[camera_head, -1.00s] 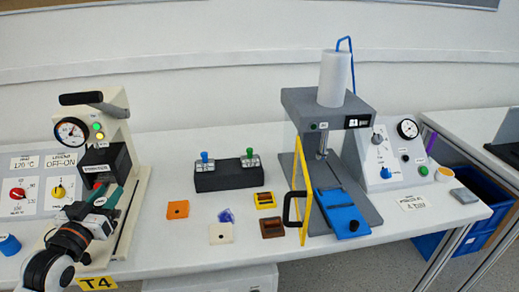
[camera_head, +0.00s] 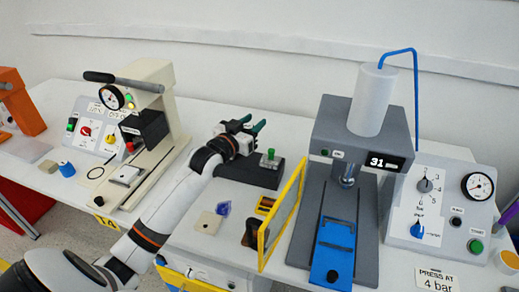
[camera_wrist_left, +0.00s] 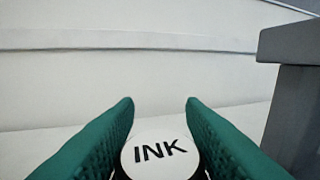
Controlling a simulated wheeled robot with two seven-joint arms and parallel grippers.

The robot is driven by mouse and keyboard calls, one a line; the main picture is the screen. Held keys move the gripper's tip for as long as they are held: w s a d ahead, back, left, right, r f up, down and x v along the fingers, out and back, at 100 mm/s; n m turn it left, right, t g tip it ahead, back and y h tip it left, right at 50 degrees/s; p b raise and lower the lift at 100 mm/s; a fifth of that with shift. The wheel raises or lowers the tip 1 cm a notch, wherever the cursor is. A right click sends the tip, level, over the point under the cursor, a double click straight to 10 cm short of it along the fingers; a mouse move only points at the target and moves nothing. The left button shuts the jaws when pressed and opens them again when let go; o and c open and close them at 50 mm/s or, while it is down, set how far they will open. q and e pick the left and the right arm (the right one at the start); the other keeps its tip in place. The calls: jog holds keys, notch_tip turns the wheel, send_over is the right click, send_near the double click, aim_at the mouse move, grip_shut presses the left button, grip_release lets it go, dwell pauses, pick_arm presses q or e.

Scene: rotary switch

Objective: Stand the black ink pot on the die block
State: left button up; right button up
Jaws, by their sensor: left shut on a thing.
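My left gripper (camera_head: 248,128) is shut on the ink pot (camera_wrist_left: 158,156), up in the air above the black die block (camera_head: 240,172). In the left wrist view the pot's white top reads INK, and its dark side shows only a little between the green fingers (camera_wrist_left: 160,118). In the head view the pot is mostly hidden by the gripper. The die block carries a green-knobbed die (camera_head: 270,157) at its right end; its left end is hidden behind my gripper and arm. The right gripper is not in view.
The grey press (camera_head: 340,190) with a yellow guard frame (camera_head: 282,213) stands right of the block. The cream stamping machine (camera_head: 165,140) stands left. The table behind the block is clear.

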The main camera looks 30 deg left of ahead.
pick_arm(q)
notch_tip(320, 180, down, 3)
jog(key=shift+s+a, duration=0.1)
jog(key=shift+a, duration=0.05)
jog(key=shift+f, duration=2.1)
jog(key=shift+f, duration=0.2)
jog(key=o, duration=1)
